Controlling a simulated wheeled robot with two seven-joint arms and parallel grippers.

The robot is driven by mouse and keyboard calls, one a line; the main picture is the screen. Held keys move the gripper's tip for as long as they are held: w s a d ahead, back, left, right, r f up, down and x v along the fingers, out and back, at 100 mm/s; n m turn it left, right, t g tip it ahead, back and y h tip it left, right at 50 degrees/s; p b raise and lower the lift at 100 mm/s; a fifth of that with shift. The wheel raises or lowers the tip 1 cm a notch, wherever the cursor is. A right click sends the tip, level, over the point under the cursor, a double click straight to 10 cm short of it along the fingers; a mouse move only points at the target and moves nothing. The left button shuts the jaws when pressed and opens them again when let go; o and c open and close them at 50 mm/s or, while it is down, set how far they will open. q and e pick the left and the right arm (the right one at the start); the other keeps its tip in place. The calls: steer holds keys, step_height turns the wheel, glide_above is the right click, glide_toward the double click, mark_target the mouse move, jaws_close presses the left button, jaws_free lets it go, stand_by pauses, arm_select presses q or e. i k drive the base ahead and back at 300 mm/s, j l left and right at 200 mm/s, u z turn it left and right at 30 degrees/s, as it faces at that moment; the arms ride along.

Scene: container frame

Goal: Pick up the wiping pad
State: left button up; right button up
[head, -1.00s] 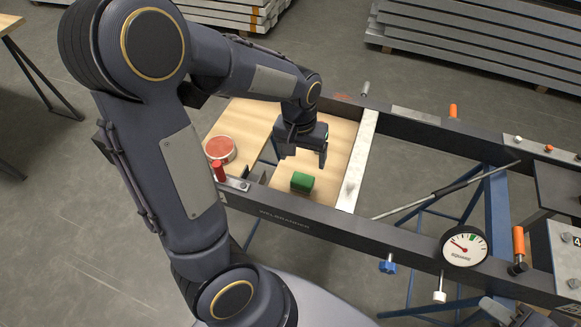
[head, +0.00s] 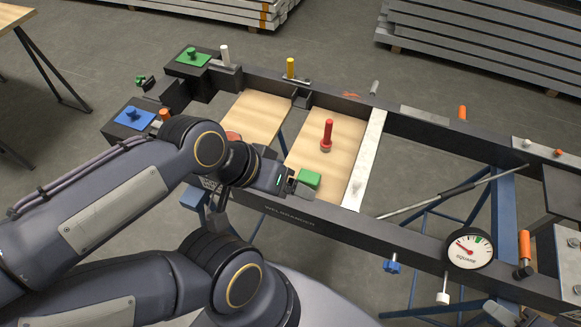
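A small green block (head: 310,178), which I take to be the wiping pad, lies on the light wooden panel (head: 343,153) inside the dark frame, near the front rail. My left gripper (head: 297,187) reaches in low from the left, right beside the block. Its finger end overlaps the block's lower left part in the head view. I cannot tell whether the fingers are around the block or only next to it. My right gripper does not show clearly in this view.
The dark front rail (head: 335,225) runs close in front, carrying a gauge (head: 468,249) at right. My arm mostly hides a red disc.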

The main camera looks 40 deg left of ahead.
mark_target(311, 179)
steer(key=z, duration=1.1)
steer(key=k+j+z, duration=0.25)
steer(key=k+j, duration=0.2)
steer(key=k+j+z, duration=0.3)
steer(key=k+j, duration=0.15)
